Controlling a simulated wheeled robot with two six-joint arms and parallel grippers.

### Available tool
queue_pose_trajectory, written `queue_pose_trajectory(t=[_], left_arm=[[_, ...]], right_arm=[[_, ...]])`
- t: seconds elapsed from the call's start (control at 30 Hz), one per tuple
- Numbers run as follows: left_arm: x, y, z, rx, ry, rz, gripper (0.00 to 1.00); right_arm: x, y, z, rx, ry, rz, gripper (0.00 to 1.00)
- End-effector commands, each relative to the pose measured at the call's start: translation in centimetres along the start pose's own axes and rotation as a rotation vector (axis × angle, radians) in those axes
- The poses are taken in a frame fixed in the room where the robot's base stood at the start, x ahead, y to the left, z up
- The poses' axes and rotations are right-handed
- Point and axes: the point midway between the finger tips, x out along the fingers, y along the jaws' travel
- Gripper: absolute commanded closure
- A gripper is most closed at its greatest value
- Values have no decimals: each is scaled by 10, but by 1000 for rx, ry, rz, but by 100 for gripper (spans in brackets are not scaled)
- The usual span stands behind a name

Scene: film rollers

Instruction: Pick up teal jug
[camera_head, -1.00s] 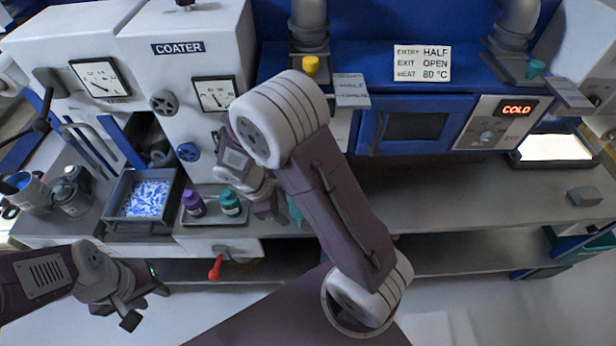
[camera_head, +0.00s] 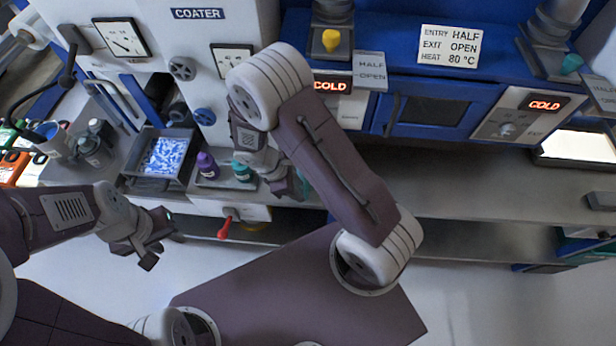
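A teal container (camera_head: 243,171) with a label stands beside a purple one (camera_head: 208,166) on a small tray on the bench. Another teal thing (camera_head: 303,184) shows partly behind my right gripper (camera_head: 288,185); its shape is mostly hidden, so I cannot tell whether it is the jug or whether the gripper touches it.
A dark tray (camera_head: 130,184) with blue-and-white pieces sits left of the small tray. Grey cups (camera_head: 94,152) and orange-handled tools are at far left. A red lever (camera_head: 225,229) juts from the bench front. The bench right of my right arm (camera_head: 450,180) is largely clear.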

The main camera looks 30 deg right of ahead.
Motion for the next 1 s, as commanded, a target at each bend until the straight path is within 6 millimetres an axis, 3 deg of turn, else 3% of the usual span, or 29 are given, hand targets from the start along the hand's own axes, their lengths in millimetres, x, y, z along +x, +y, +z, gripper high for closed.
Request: queue_pose_trajectory(t=[0.23, 0.53, 0.67, 1.0], left_arm=[[-2, 0, 0, 0, 0, 0, 64], [-2, 0, 0, 0, 0, 0, 64], [-2, 0, 0, 0, 0, 0, 64], [-2, 0, 0, 0, 0, 0, 64]], right_arm=[[43, 2, 4, 2, -3, -4, 62], [50, 3, 3, 1, 0, -1, 62], [50, 3, 3, 1, 0, -1, 98], [50, 3, 3, 1, 0, -1, 100]])
